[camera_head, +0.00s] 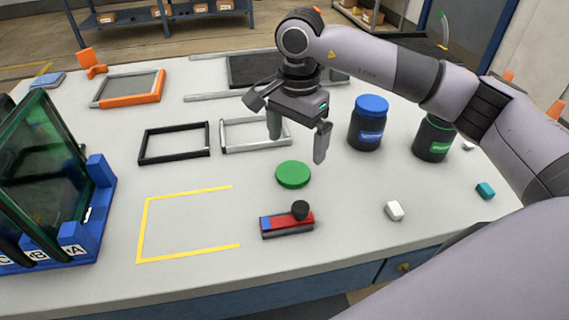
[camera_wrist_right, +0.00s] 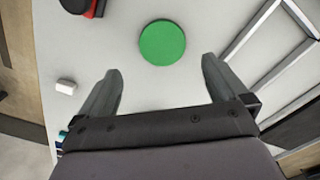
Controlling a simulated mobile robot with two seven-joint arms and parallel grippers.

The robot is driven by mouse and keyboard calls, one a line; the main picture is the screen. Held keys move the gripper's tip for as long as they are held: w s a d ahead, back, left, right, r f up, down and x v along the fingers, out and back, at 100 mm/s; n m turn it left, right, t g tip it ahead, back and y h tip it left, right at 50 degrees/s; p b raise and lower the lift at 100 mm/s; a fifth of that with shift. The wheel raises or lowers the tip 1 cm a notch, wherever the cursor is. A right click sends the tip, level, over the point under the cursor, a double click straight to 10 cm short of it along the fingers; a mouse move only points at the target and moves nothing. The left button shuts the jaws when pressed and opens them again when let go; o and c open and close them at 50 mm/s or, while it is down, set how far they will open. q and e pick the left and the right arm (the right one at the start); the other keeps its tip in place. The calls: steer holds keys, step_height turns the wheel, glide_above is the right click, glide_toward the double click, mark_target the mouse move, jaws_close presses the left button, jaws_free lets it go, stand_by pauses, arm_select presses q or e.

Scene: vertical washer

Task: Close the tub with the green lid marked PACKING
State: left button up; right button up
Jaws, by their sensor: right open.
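The green lid (camera_head: 293,174) lies flat on the table in front of my right gripper; it also shows at the top middle of the right wrist view (camera_wrist_right: 162,43). I cannot make out writing on it. My right gripper (camera_head: 297,142) is open and empty above the table, its two fingers (camera_wrist_right: 158,82) apart with the lid beyond their tips. A dark tub with a green label (camera_head: 433,139) stands upright at the right, its top partly hidden by my right arm. A dark tub with a blue lid (camera_head: 369,123) stands left of it. My left gripper is not seen.
A red and blue block with a black knob (camera_head: 287,223) sits near the lid. A white block (camera_head: 394,210) and a teal block (camera_head: 485,190) lie at the right. Empty frames (camera_head: 174,142) lie left of the gripper. A blue rack with green panels (camera_head: 98,205) stands far left.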

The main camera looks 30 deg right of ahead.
mark_target(291, 173)
steer(key=shift+s, duration=0.1)
steer(key=shift+f, duration=0.95)
steer(key=shift+a, duration=0.1)
steer(key=shift+a+f+p, duration=0.2)
steer(key=shift+f+p, duration=0.05)
steer(key=shift+f, duration=1.05)
steer(key=shift+a+f+p, duration=0.15)
steer(key=shift+f+p, duration=0.1)
steer(key=shift+f, duration=1.05)
steer(key=c, duration=1.1)
steer(key=shift+r, duration=0.1)
